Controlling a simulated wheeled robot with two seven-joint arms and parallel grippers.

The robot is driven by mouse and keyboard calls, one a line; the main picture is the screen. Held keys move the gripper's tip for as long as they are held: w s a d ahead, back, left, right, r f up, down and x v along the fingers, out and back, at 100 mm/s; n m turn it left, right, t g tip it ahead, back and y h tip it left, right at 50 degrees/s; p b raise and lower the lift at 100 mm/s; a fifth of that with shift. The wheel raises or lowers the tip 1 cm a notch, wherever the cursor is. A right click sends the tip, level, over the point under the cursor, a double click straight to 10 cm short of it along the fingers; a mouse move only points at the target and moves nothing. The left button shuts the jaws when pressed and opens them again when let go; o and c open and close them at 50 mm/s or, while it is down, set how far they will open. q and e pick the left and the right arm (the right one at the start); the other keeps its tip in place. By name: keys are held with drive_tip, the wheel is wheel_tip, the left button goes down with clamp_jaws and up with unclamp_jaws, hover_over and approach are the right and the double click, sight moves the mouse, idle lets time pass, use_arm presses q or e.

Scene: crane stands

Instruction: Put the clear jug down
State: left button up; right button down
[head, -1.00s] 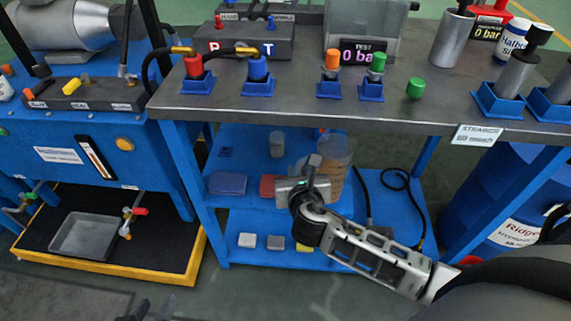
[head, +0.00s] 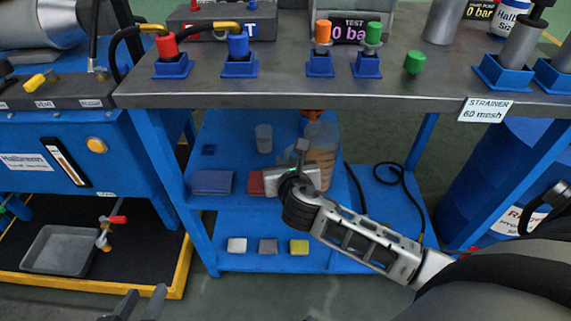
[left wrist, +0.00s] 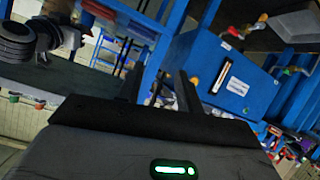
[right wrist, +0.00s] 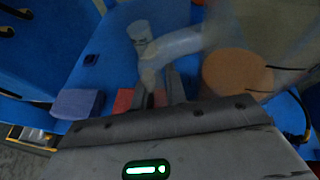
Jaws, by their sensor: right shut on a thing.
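The clear jug (head: 322,140) is a see-through vessel with a brownish part low down, at the middle shelf of the blue bench (head: 345,205). My right gripper (head: 302,160) is shut on its handle, which also shows between the fingers in the right wrist view (right wrist: 185,45). The jug looks upright. Whether its base touches the shelf is hidden by my gripper. My left gripper (head: 140,303) is low at the bottom edge of the head view, open and empty; its parted fingers show in the left wrist view (left wrist: 158,88).
A small clear cup (head: 264,138), a blue cloth-like block (head: 212,182) and a red block (head: 256,183) share the shelf. Several sponge-like blocks (head: 268,246) lie on the lowest shelf. The grey bench top (head: 280,90) overhangs. A black hose (head: 402,190) hangs at right.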

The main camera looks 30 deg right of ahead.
drive_tip(key=c, duration=1.8)
unclamp_jaws()
drive_tip(key=shift+f, duration=0.15)
drive_tip(key=o, duration=0.4)
